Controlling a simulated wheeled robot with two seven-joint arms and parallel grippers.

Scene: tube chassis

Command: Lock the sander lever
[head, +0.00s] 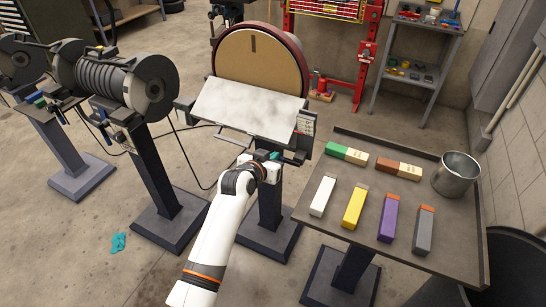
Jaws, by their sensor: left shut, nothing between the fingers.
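The disc sander (258,62) stands at the back centre, a large tan disc in a dark red rim. Its pale, scuffed work table (240,108) slopes towards me, and a small control panel (306,123) is at its right end. Dark bars and brackets (234,139) run below the table's front edge. I cannot tell for sure which of these is the lever, or whether it is locked. My left gripper (272,155) is shut and empty, right below the table's front edge by these brackets. Contact with them cannot be made out. My right gripper is out of view.
A tray stand (455,262) on the right holds several coloured bars and a metal bucket (456,174). Bench grinders (116,85) stand at the left. A teal rag (118,243) lies on the floor. Open floor separates the stands.

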